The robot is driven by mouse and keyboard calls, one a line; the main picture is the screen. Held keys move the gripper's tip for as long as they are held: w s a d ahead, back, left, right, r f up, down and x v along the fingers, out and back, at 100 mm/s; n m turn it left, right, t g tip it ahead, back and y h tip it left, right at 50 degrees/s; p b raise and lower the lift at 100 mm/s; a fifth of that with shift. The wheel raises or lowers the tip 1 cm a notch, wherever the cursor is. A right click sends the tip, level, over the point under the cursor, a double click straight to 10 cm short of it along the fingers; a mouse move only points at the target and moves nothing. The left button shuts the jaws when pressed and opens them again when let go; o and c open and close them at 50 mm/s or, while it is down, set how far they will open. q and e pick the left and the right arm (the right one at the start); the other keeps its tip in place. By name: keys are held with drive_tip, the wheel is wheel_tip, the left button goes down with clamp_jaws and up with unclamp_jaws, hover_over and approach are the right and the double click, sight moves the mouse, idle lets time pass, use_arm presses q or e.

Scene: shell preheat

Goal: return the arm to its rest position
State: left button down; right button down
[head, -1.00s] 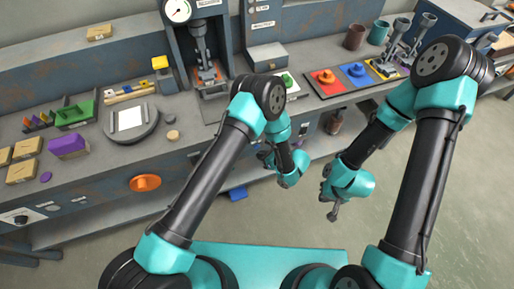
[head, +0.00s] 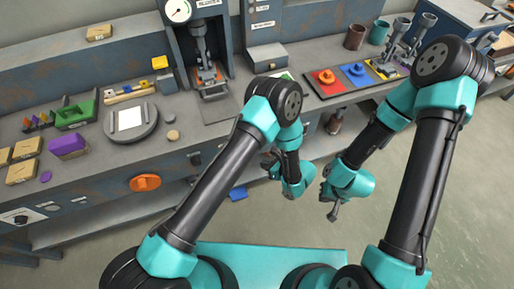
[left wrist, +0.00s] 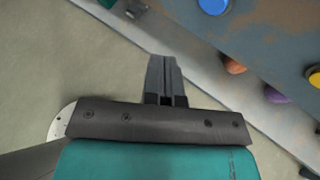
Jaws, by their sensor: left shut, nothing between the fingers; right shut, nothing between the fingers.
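My left gripper (head: 270,163) hangs in front of the bench in the head view, below the level of its top. In the left wrist view its dark fingers (left wrist: 164,80) are together with nothing between them, above the floor near the bench front. My right gripper (head: 333,214) hangs over the open floor in the head view, to the right of the left one. It is small in the picture, shut and empty. The two grippers are apart and touch nothing that I can see.
The workbench (head: 100,165) runs along the back, with a press (head: 205,60), a round plate with a white square (head: 131,120), a purple block (head: 67,145), and red (head: 326,80) and blue (head: 357,72) pieces on it. An orange knob (head: 145,183) sticks out of its front. Floor is free at right.

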idle(0.5)
use_arm(q)
drive_tip(key=s+a+n+g+h, duration=0.9)
drive_tip(key=s+a+n+g, duration=0.3)
drive_tip(key=s+a+n, duration=0.15)
drive_tip(key=a+r+n+t+h, duration=0.4)
drive_tip(key=a+n+t, duration=0.3)
drive_tip(key=n, duration=0.7)
drive_tip(key=shift+s+a+n+h, duration=0.4)
drive_tip(key=shift+a+h, duration=0.5)
drive_tip(key=shift+a, duration=0.3)
drive_tip(key=c, duration=1.8)
unclamp_jaws()
drive_tip(key=shift+c, duration=0.2)
